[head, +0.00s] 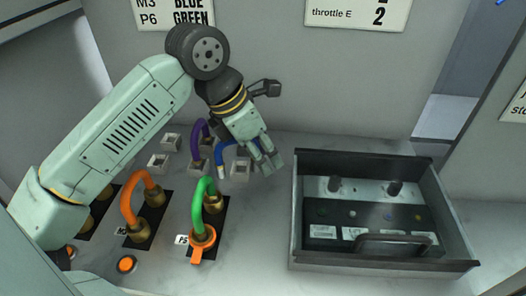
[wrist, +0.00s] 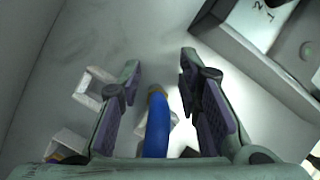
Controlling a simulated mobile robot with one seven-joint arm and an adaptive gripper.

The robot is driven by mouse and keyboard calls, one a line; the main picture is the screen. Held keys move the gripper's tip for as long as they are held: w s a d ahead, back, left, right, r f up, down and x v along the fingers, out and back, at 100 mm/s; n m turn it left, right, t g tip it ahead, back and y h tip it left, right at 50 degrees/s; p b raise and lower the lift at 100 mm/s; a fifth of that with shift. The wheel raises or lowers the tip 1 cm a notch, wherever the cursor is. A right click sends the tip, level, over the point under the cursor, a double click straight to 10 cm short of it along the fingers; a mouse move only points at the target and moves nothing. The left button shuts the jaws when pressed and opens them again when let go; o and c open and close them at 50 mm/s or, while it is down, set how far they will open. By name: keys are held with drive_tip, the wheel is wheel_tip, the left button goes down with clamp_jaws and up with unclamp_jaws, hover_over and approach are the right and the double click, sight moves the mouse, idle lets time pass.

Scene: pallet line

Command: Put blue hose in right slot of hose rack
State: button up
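The blue hose (head: 221,161) is a short curved hose among the pale square sockets of the hose rack, just left of my gripper's fingers in the head view. In the wrist view the blue hose (wrist: 157,128) shows between the two fingers, with a gap on each side. My gripper (head: 268,165) is open and low over the rack's right side; its spread fingers also show in the wrist view (wrist: 160,75). A right-hand front socket (head: 241,168) shows beside the fingers. I cannot tell whether the hose's lower end sits in a socket.
A purple hose (head: 196,140) stands in the rack left of the blue one. Green (head: 201,192) and orange (head: 130,197) hoses on brass fittings stand in front. An open grey box (head: 293,225) with a handle and knobs is close on the right. A wall stands behind.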

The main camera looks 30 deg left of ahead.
drive_tip(key=shift+s+a+r+b, duration=0.15)
drive_tip(key=shift+a+r+b, duration=0.1)
drive_tip(key=shift+r+b, duration=0.2)
drive_tip(key=b+v, duration=0.1)
drive_tip(key=v, duration=1)
drive_tip(key=shift+d+r+b, duration=0.1)
drive_tip(key=shift+b, duration=0.3)
